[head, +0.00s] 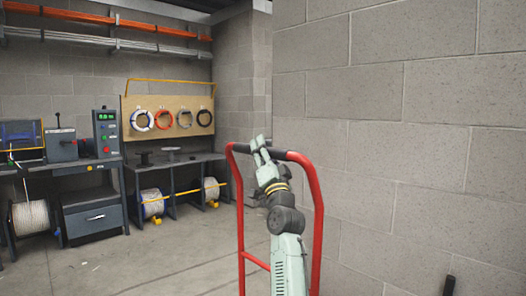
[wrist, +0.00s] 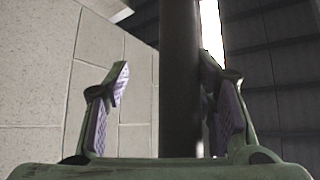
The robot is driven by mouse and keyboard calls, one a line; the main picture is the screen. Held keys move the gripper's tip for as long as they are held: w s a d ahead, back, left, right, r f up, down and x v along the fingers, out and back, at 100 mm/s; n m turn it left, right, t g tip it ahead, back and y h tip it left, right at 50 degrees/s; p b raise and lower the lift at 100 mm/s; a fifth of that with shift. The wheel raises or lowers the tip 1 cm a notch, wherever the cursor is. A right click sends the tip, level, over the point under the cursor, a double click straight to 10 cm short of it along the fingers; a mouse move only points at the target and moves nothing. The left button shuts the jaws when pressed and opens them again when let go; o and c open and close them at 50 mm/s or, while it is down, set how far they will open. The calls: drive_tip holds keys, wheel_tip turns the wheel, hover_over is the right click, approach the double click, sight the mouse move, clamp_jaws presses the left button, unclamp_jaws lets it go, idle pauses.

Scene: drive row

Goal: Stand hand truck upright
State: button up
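The hand truck (head: 314,190) has a red tube frame with a dark grip bar across its top, in the middle of the head view. Its lower part and wheels are out of view, so I cannot tell how far it leans. My gripper (head: 261,150) is at the grip bar, left of its middle. In the wrist view my gripper (wrist: 163,72) is open, with its fingers apart. The dark grip bar (wrist: 180,80) runs between the fingers, nearer the right one. I see no clear grip on it from both sides.
A block wall (head: 400,150) stands close on the right. Workbenches (head: 190,157) with cable reels (head: 152,203) and a pegboard (head: 168,117) of wire coils line the back left. Grey floor (head: 150,262) is clear left of the hand truck.

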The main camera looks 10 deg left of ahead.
drive_tip(key=shift+f, duration=0.1)
idle(0.3)
drive_tip(key=shift+s+d+f, duration=0.1)
drive_tip(key=shift+s+f, duration=0.15)
drive_tip(key=shift+f, duration=0.05)
drive_tip(key=v, duration=1.1)
drive_tip(key=shift+s, duration=0.2)
drive_tip(key=shift+r, duration=0.1)
